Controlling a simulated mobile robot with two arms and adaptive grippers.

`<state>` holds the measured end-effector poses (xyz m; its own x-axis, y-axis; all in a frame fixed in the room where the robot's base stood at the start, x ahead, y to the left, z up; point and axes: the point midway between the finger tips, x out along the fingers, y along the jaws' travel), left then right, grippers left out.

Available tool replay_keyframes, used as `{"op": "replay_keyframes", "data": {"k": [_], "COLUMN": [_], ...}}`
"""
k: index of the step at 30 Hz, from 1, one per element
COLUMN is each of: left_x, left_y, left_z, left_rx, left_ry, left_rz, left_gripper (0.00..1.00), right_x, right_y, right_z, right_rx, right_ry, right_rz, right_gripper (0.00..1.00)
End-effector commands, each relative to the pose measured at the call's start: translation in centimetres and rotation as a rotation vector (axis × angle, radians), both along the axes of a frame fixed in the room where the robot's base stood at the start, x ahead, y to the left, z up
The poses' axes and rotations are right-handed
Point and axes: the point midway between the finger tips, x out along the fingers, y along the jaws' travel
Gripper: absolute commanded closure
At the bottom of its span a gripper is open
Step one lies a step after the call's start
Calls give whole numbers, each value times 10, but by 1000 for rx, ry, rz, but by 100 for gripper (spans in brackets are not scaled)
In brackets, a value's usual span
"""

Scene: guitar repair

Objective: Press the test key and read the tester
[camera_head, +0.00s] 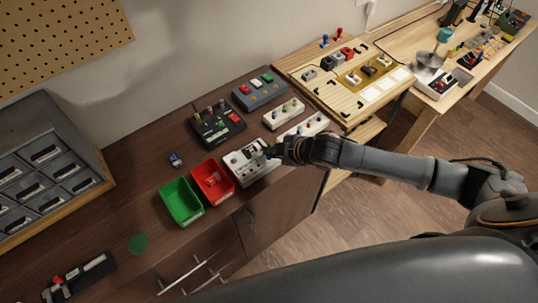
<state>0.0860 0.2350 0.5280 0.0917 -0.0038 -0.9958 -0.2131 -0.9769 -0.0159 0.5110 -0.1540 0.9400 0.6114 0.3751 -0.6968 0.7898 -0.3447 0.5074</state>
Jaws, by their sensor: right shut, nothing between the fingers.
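A white tester box (245,168) with dark controls on top sits on the dark wooden bench, right of the red bin. My right gripper (271,152) comes in from the right, and its fingers are shut and empty. The fingertips are at the right part of the tester's top; I cannot tell whether they touch a key. The gripper and wrist hide part of the tester's right side. The test key and any reading are too small to make out. My left gripper is not in view.
A green bin (171,193) and a red bin (204,173) stand left of the tester. Dark boxes (205,117) and white boxes (276,118) with knobs stand behind it. A grey drawer cabinet (30,140) is at the left. The bench front is mostly clear.

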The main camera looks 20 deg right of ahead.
Motion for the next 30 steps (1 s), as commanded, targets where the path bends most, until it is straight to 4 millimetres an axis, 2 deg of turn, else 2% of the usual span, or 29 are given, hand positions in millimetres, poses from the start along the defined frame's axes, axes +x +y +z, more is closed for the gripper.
{"op": "replay_keyframes", "data": {"k": [30], "left_x": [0], "left_y": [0], "left_z": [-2], "left_rx": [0], "left_ry": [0], "left_rz": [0], "left_gripper": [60], "right_x": [0], "right_y": [0], "right_z": [-11], "right_rx": [1], "right_ry": [1], "right_rz": [1], "right_gripper": [100]}}
